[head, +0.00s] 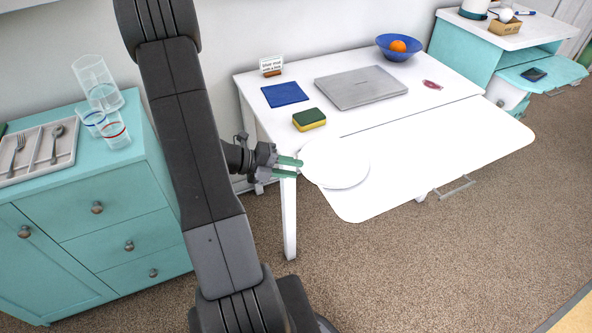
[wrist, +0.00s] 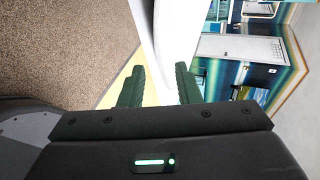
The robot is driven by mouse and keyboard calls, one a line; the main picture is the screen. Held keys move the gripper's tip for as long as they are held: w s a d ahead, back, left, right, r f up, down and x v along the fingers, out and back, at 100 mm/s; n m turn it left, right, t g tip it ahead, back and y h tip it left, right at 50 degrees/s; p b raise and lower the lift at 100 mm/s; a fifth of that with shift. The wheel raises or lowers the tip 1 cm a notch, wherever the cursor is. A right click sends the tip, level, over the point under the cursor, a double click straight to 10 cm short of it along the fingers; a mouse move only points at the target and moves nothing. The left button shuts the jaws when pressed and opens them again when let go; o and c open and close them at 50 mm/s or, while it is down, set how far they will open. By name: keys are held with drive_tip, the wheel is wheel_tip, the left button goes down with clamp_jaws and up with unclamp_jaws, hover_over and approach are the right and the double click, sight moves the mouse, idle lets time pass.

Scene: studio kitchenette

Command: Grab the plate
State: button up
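The white plate (head: 338,164) lies on the left end of the white pull-out leaf of the table, at its edge. My gripper (head: 299,168) comes in level from the left, with its green fingertips at the plate's left rim. In the wrist view my gripper (wrist: 160,68) has its two fingers apart, and the white plate (wrist: 178,38) shows edge-on ahead of the gap between them. I cannot tell whether the rim is between the fingertips or just beyond them. No contact is visible.
The table holds a green and yellow sponge (head: 309,119), a blue cloth (head: 284,94), a closed laptop (head: 360,87), a small sign (head: 271,66) and a blue bowl (head: 398,47) with an orange. A teal cabinet (head: 100,215) with glasses (head: 105,110) stands left. The leaf's right side is clear.

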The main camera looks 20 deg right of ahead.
drive_tip(key=shift+x, duration=1)
drive_tip(key=shift+c, duration=0.2)
clamp_jaws()
drive_tip(key=shift+s, duration=0.1)
